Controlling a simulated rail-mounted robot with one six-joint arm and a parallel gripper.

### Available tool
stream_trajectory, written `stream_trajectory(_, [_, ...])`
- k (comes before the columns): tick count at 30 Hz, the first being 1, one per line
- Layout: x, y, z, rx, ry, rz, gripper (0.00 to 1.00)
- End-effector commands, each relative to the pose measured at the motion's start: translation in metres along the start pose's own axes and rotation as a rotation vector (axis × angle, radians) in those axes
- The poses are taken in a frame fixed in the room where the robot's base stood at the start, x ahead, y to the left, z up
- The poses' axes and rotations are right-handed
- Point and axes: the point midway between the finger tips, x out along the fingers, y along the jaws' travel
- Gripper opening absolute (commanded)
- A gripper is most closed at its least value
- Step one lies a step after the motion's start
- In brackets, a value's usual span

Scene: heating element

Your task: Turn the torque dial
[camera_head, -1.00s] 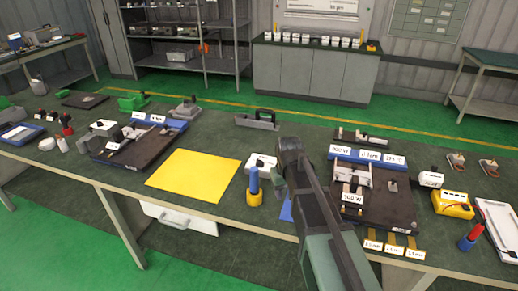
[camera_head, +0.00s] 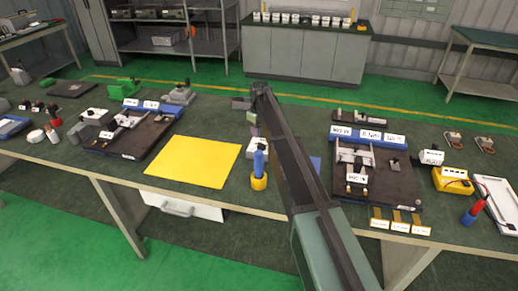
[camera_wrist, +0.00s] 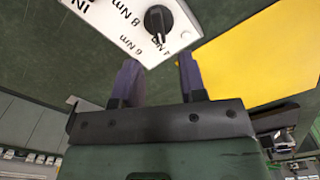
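The torque dial (camera_wrist: 158,20) is a black knob on a white plate (camera_wrist: 130,25) with printed Nm marks, at the top of the wrist view. My gripper (camera_wrist: 158,63) is open, with its two dark fingers spread and nothing between them. In the wrist view the fingertips lie just below the plate, apart from the knob. In the head view a white box (camera_head: 256,148), apparently the dial's body, is partly hidden behind my arm. My gripper (camera_head: 251,115) is over the bench near it, small and hard to make out.
A blue-handled tool in a yellow base (camera_head: 259,178) stands in front of the white box. A yellow mat (camera_head: 193,162) lies to the left with clear room. Labelled fixtures stand at left (camera_head: 128,142) and right (camera_head: 385,190).

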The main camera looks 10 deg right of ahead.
Motion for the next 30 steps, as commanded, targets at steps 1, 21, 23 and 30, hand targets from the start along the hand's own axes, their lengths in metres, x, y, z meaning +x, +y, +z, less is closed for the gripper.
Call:
stream_trajectory(1, [0.027,0.0,0.0,0.0,0.0,0.0,0.38])
stream_trajectory(21, [0.057,0.0,0.0,0.001,0.0,0.0,0.12])
stream_trajectory(23, [0.057,0.0,0.0,0.001,0.0,0.0,0.03])
stream_trajectory(30, [0.057,0.0,0.0,0.005,0.0,0.0,0.0])
